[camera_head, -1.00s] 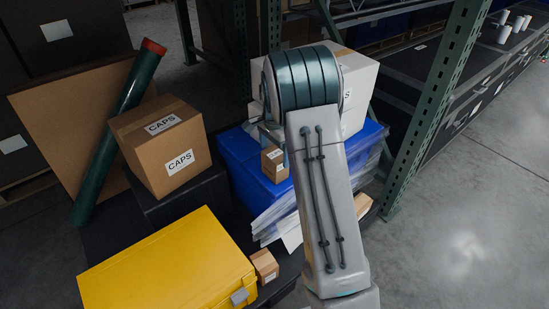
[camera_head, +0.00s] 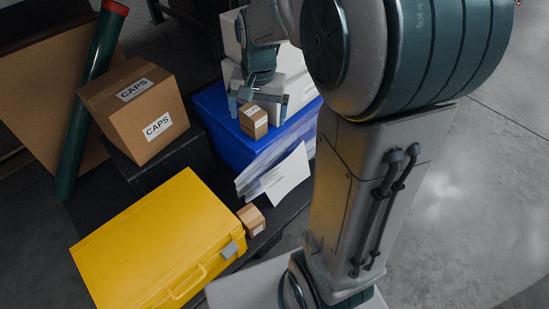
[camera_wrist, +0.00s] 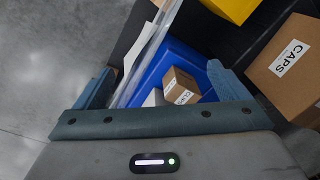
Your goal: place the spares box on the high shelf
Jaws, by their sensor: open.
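A small brown box (camera_head: 253,122) with a white label sits on the blue tote (camera_head: 222,130). I cannot read its label for certain, so I cannot tell if it is the spares box. My gripper (camera_head: 259,106) is open above this small box, with its fingers apart on either side. In the wrist view the small box (camera_wrist: 181,86) shows between the spread fingers (camera_wrist: 160,88), nearer the right one, with nothing gripped. I cannot make out the high shelf in the current views.
A large carton marked CAPS (camera_head: 140,110) stands left on a black case. A yellow case (camera_head: 155,245) lies in front, with another small brown box (camera_head: 251,219) beside it. White boxes (camera_head: 291,62) stand behind the gripper. A green tube (camera_head: 90,105) leans at left.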

